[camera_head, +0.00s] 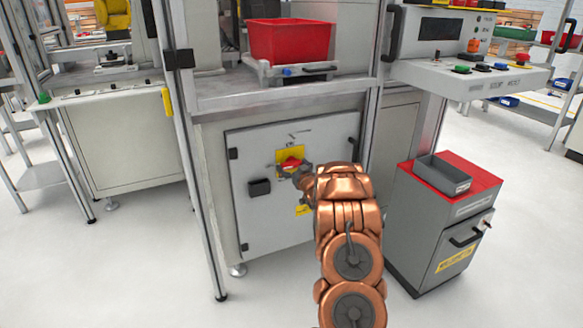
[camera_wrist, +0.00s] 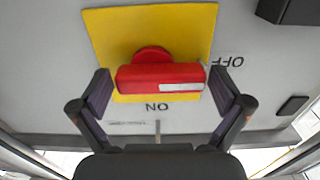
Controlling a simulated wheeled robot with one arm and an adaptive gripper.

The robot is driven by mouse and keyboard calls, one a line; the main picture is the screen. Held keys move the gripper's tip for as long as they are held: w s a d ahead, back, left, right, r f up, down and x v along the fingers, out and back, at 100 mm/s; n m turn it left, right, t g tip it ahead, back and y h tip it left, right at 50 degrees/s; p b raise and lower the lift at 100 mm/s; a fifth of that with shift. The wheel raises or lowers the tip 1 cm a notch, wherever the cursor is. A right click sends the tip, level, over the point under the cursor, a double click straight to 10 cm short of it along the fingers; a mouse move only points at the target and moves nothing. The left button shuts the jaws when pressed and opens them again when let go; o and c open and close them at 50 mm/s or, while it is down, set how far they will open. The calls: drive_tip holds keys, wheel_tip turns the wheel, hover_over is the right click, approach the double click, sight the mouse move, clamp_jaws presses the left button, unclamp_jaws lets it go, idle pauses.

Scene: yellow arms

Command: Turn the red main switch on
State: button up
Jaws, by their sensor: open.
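The red main switch (camera_head: 290,164) sits on a yellow plate (camera_head: 283,153) on the grey cabinet door. In the wrist view the red handle (camera_wrist: 135,77) lies crosswise over the yellow plate (camera_wrist: 105,30). Its white mark is at the right end, towards the inverted OFF label (camera_wrist: 227,62). The inverted ON label (camera_wrist: 157,106) is below the handle. My gripper (camera_head: 302,176) is at the switch, open, with one finger beyond each end of the handle. I see gaps between the fingers and the handle; its depth between the fingers is hard to tell.
The cabinet door has a black latch box (camera_head: 259,188) left of the switch and a handle (camera_head: 353,152) at right. A red bin (camera_head: 290,42) stands on the shelf above. A grey drawer cabinet (camera_head: 425,225) stands at right. Floor at lower left is clear.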

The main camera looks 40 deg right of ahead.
drive_tip(key=shift+w, duration=0.2)
drive_tip(key=shift+c, duration=0.3)
drive_tip(key=c, duration=0.8)
drive_tip(key=shift+c, duration=0.2)
